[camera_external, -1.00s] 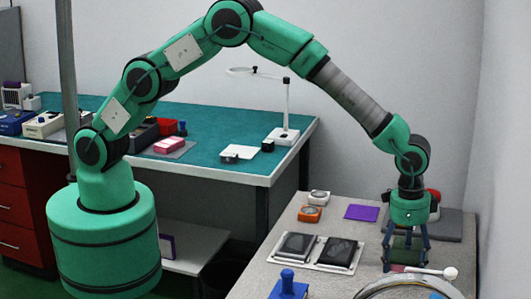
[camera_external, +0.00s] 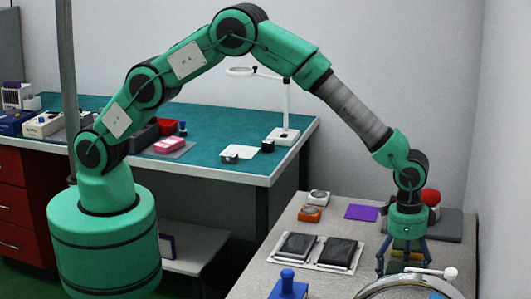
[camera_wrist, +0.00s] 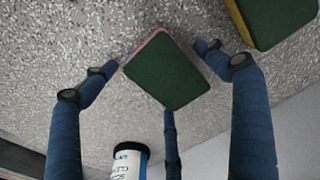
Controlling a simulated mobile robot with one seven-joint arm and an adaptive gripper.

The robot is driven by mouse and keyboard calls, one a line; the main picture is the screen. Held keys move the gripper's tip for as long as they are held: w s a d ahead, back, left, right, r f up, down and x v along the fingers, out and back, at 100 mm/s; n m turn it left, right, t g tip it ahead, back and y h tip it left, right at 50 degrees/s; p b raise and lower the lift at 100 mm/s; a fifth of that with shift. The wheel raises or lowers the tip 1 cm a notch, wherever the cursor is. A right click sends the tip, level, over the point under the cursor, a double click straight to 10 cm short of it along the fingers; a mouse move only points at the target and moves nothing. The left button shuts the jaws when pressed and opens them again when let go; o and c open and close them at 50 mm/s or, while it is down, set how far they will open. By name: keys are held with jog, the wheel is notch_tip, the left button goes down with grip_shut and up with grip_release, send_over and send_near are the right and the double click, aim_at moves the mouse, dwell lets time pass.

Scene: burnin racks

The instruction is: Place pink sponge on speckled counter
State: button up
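In the wrist view a sponge (camera_wrist: 165,70), green on its broad face with a pink edge, lies over the speckled counter (camera_wrist: 60,35). It appears to rest on the counter. My gripper (camera_wrist: 160,72) has its three blue fingers spread around it, with the tips close to its edges; I cannot tell whether any touch. In the external view my gripper (camera_external: 403,262) is low over the right part of the counter (camera_external: 255,270), and the pink sponge is not clearly visible there.
A yellow-and-green sponge (camera_wrist: 275,20) lies close by in the wrist view. A white bottle with a black rim (camera_wrist: 130,162) stands below. Two dark devices on a white tray (camera_external: 318,252), a purple square (camera_external: 362,212), an orange item (camera_external: 309,213) and a round metal rim (camera_external: 405,285) are nearby.

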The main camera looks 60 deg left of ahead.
aim_at(401, 270)
jog(key=shift+r, duration=0.1)
notch_tip(401, 270, up, 12)
jog(key=p, duration=0.2)
jog(key=shift+s+a, duration=0.25)
dwell(0.5)
dwell(0.4)
jog(key=shift+a+r, duration=0.1)
